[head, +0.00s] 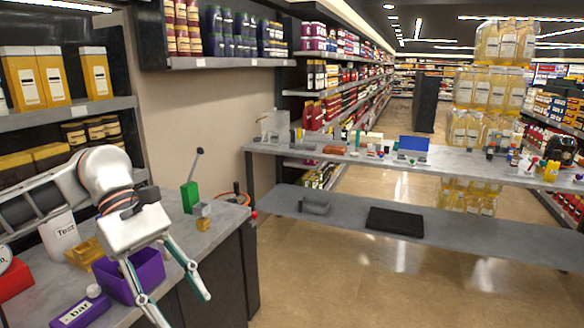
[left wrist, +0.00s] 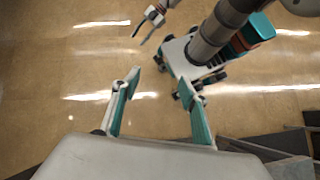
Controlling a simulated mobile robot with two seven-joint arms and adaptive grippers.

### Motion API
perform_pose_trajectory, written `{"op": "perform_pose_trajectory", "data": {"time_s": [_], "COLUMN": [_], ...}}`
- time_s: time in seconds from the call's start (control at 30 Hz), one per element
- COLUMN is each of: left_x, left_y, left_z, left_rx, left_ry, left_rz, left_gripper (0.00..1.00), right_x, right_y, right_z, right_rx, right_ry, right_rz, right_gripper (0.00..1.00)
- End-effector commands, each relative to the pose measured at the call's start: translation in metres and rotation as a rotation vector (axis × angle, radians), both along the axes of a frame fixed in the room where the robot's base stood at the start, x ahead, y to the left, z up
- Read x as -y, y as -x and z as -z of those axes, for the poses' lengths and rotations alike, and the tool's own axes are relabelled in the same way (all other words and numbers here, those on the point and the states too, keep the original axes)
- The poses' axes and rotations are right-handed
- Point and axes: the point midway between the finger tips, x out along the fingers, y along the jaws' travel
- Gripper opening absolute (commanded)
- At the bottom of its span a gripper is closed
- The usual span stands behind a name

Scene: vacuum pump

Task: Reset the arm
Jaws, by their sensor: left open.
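My left arm comes in from the left in the head view. Its gripper (head: 186,312) is open and empty, pointing down in front of the counter's edge. In the left wrist view the same gripper (left wrist: 158,80) has its fingers spread over bare floor, with nothing between them. A second gripper, which I take as my right one (left wrist: 139,36), shows small at the top of the left wrist view; its fingers look apart and empty. It is out of the head view.
A long table (head: 460,165) with small items stands beyond. The tiled floor (head: 340,290) between is clear.

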Motion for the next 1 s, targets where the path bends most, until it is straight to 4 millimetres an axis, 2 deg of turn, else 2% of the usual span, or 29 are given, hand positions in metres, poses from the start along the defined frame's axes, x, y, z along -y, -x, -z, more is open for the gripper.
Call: {"op": "perform_pose_trajectory", "data": {"time_s": [0.03,0.2,0.4,0.5,0.63,0.77,0.87,1.0], "left_x": [0.021,0.091,0.154,0.176,0.191,0.192,0.184,0.161], "left_y": [0.007,0.024,0.035,0.033,0.02,-0.001,-0.02,-0.046], "left_z": [0.012,0.028,0.025,0.02,0.015,0.021,0.035,0.073], "left_rx": [-0.049,-0.237,-0.532,-0.71,-0.965,-1.247,-1.478,-1.817], "left_ry": [0.053,0.248,0.473,0.578,0.703,0.814,0.889,0.98], "left_rz": [-0.012,-0.113,-0.29,-0.397,-0.551,-0.72,-0.855,-1.054], "left_gripper": [0.44,0.44,0.44,0.44,0.44,0.44,0.44,0.44], "right_x": [0.0,0.0,0.001,0.001,0.001,0.001,0.001,0.001], "right_y": [0.001,0.004,0.005,0.005,0.005,0.005,0.005,0.005], "right_z": [0.001,0.003,0.004,0.005,0.005,0.005,0.005,0.004], "right_rx": [-0.002,-0.008,-0.01,-0.011,-0.012,-0.012,-0.011,-0.011], "right_ry": [0.0,0.001,0.002,0.003,0.004,0.004,0.003,0.004], "right_rz": [-0.001,-0.001,-0.001,-0.002,-0.002,-0.002,-0.002,-0.002], "right_gripper": [0.4,0.4,0.4,0.4,0.4,0.4,0.4,0.4]}}
